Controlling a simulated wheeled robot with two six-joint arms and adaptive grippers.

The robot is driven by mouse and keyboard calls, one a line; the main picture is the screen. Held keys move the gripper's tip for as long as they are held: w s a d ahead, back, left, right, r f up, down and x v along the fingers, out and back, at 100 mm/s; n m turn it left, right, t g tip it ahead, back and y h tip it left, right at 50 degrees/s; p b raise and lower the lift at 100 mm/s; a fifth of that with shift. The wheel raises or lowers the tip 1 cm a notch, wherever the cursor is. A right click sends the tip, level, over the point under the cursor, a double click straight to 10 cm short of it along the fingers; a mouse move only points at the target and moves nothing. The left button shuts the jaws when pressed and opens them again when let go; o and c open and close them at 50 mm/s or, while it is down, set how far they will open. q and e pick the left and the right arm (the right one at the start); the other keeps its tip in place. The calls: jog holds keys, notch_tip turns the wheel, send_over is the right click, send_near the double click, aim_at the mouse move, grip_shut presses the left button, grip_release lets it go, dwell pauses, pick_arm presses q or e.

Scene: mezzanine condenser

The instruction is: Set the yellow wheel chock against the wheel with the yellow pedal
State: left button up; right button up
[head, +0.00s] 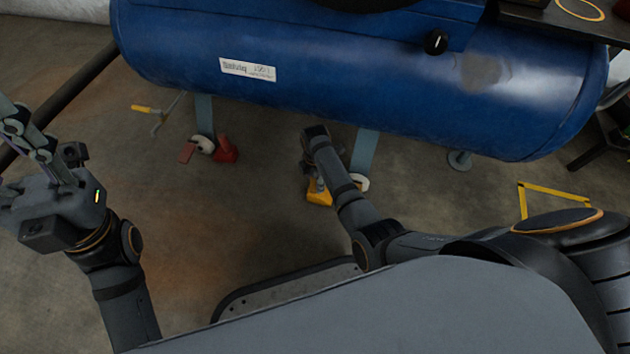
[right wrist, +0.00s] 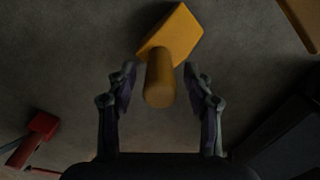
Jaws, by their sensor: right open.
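The yellow wheel chock (head: 319,193) lies on the floor below the blue tank, partly covered by my right arm. In the right wrist view the chock (right wrist: 181,33) has a round handle pointing toward the camera. My right gripper (right wrist: 158,88) is open, with a finger on each side of the handle and a visible gap to each. A pale wheel (head: 360,183) stands under the tank's right leg, just right of the chock and apart from it. I cannot make out its pedal behind my arm. My left gripper (head: 32,145) is raised at the left, away from the chock; its opening is unclear.
The left leg's wheel (head: 203,145) has a red pedal (head: 187,153) and a red chock (head: 226,150) beside it. A yellow-tipped handle (head: 142,108) is farther left. A yellow floor frame (head: 553,190) lies right. The blue tank (head: 350,75) overhangs the area. Floor at left-centre is clear.

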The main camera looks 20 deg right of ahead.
notch_tip(320, 180, up, 9)
jog(key=p, duration=0.5)
